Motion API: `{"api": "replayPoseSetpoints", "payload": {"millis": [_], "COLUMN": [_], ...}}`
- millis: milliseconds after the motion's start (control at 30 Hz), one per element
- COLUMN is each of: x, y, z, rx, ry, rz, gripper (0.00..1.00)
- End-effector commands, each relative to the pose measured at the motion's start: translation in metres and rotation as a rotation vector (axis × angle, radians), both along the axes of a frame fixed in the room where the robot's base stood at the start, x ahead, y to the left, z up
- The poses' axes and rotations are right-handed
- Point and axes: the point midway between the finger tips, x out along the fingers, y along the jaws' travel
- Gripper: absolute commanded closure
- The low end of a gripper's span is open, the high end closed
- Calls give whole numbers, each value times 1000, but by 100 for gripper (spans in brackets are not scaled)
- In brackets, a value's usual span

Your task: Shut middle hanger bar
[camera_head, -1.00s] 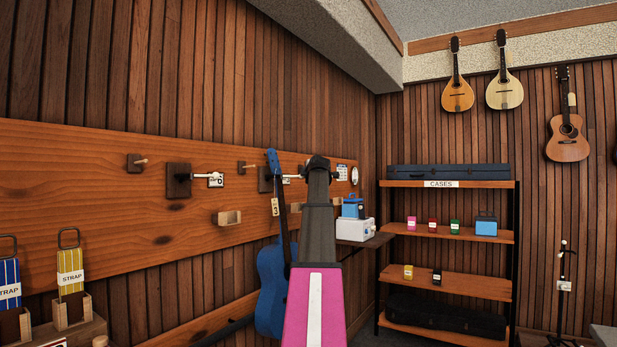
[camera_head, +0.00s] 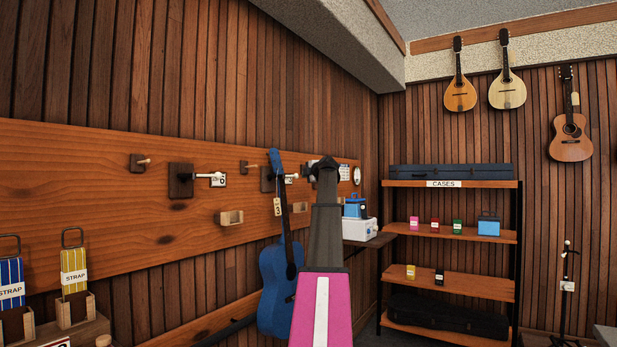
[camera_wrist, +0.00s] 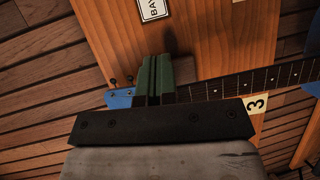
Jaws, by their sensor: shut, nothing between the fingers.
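A row of hangers is fixed to the wooden wall board. The middle hanger (camera_head: 267,180) has a dark block and a light bar with a tag (camera_head: 291,178). A blue guitar (camera_head: 278,285) with a tag marked 3 hangs in front of it. My gripper (camera_head: 325,163) is right of the guitar's headstock in the head view. In the wrist view my gripper (camera_wrist: 155,60) has its greenish fingers shut together, with nothing between them. They cover part of the picture between the guitar's blue headstock (camera_wrist: 119,99) and its dark neck (camera_wrist: 245,82); contact cannot be told. The bar is hidden there.
A left hanger (camera_head: 180,181) has its bar sticking out to the right. Wooden pegs and small blocks (camera_head: 230,217) line the board. A white box (camera_head: 360,229) stands on a ledge beyond my arm. A case shelf (camera_head: 450,183) is at the back right.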

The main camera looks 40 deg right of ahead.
Motion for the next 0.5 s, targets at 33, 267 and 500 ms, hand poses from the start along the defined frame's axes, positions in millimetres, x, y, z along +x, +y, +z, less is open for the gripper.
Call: {"api": "replayPoseSetpoints", "payload": {"millis": [33, 267, 500], "x": [5, 17, 23], "y": [-1, 1, 2], "z": [0, 0, 0], "rx": [0, 0, 1], "ry": [0, 0, 0], "rz": [0, 0, 0], "gripper": [100, 100, 100]}}
